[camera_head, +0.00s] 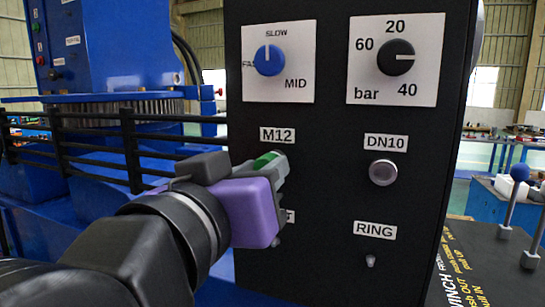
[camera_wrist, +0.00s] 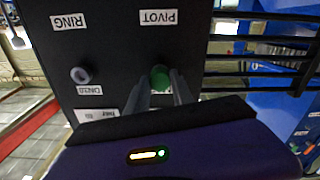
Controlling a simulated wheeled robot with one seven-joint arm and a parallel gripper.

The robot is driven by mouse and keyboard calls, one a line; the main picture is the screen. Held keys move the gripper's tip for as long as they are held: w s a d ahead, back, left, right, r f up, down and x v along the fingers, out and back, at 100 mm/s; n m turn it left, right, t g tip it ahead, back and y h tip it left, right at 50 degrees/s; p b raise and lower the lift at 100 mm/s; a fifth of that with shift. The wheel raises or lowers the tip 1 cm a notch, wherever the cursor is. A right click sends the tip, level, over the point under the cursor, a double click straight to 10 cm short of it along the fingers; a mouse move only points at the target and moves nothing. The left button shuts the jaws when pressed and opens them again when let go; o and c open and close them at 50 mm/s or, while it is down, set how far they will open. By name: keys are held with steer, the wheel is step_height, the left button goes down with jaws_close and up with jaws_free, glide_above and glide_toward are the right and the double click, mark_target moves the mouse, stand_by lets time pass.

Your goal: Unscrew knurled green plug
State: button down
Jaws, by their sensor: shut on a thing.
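The green plug (camera_head: 266,159) sits on the front of the black panel, just under the M12 label (camera_head: 277,135). Only part of it shows in the head view, between the grey fingers. In the wrist view the green plug (camera_wrist: 160,74) shows between the fingertips, with the upside-down PIVOT label (camera_wrist: 156,17) beyond it. My gripper (camera_head: 277,170) has a purple body and comes in from the lower left. It is shut on the plug, with one finger on either side. Whether the plug's thread is still engaged cannot be seen.
The black panel (camera_head: 330,200) also carries a blue knob (camera_head: 268,60), a black bar dial (camera_head: 397,58), a round DN10 fitting (camera_head: 383,172) and a small RING fitting (camera_head: 370,261). Black rails (camera_head: 90,150) run on the left. Levers (camera_head: 513,205) stand at right.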

steer(key=v, duration=0.3)
steer(key=shift+s+a, duration=0.15)
steer(key=shift+s, duration=0.25)
stand_by(0.3)
